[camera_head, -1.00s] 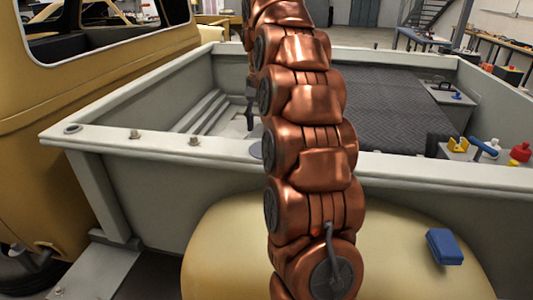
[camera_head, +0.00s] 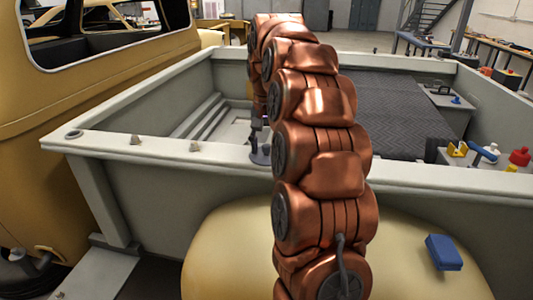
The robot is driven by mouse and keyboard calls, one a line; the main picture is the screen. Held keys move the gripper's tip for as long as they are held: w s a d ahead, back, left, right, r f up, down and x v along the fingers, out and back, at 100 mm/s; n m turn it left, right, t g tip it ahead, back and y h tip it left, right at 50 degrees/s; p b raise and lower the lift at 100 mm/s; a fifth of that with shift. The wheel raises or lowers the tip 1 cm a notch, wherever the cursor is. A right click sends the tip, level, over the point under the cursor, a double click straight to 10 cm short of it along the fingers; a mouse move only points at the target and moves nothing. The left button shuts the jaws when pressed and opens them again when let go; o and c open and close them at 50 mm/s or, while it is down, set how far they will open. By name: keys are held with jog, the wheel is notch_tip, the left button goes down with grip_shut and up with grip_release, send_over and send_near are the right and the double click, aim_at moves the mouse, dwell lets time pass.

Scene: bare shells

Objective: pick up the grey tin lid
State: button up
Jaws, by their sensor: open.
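The grey tin lid (camera_head: 259,158) is a small dark disc lying on the top rail of the truck bed's near side wall, just left of my copper arm. My gripper (camera_head: 259,146) is dark and points down right over the lid. Its fingers are open. It is small in the view and partly hidden by my arm, so I cannot tell whether the fingertips touch the lid or how they sit around it.
The truck bed's pale rail (camera_head: 105,143) runs across the view. A blue block (camera_head: 443,252) lies on the yellow fender (camera_head: 225,245). A yellow item (camera_head: 457,149), a blue-handled tool (camera_head: 484,152) and a red item (camera_head: 519,158) are at the right. The rail left of the lid holds small knobs.

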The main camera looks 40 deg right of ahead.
jog(key=c, duration=1.1)
jog(key=shift+o, duration=0.2)
jog(key=shift+r, duration=0.1)
